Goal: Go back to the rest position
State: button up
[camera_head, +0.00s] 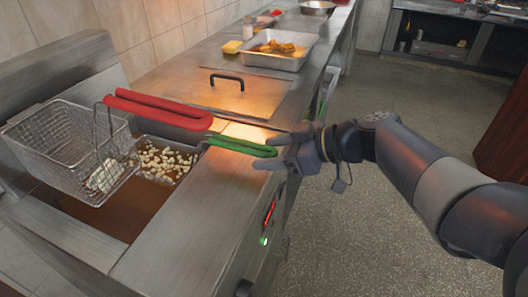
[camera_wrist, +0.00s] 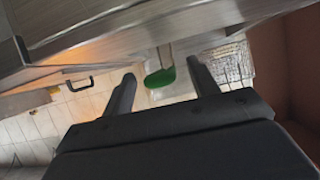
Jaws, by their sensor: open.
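My gripper (camera_head: 268,152) is open at the right edge of the fryer. Its fingertips stand above and below the end of a green handle (camera_head: 240,146), with gaps visible. In the wrist view the green handle (camera_wrist: 160,78) shows between the two spread fingers (camera_wrist: 161,72), touching neither. The green handle leads to a basket with pale food pieces (camera_head: 166,160) low in the fryer. A wire basket (camera_head: 62,140) with a red handle (camera_head: 158,108) sits higher at the left, a little pale food at its near end.
The steel fryer counter (camera_head: 190,215) runs along the left, with a lidded section (camera_head: 225,92) behind. A metal tray (camera_head: 290,62) with golden food and a yellow block (camera_head: 232,47) stand farther back. Open floor (camera_head: 400,115) lies to the right; a reddish-brown cabinet (camera_head: 508,135) stands at the right edge.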

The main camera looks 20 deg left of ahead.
jog(key=v, duration=0.8)
jog(key=shift+d+r, duration=0.15)
jog(key=shift+d, duration=0.15)
jog(key=shift+a, duration=0.1)
jog(key=x, duration=1)
jog(key=shift+a, duration=0.35)
jog(key=shift+p, duration=0.3)
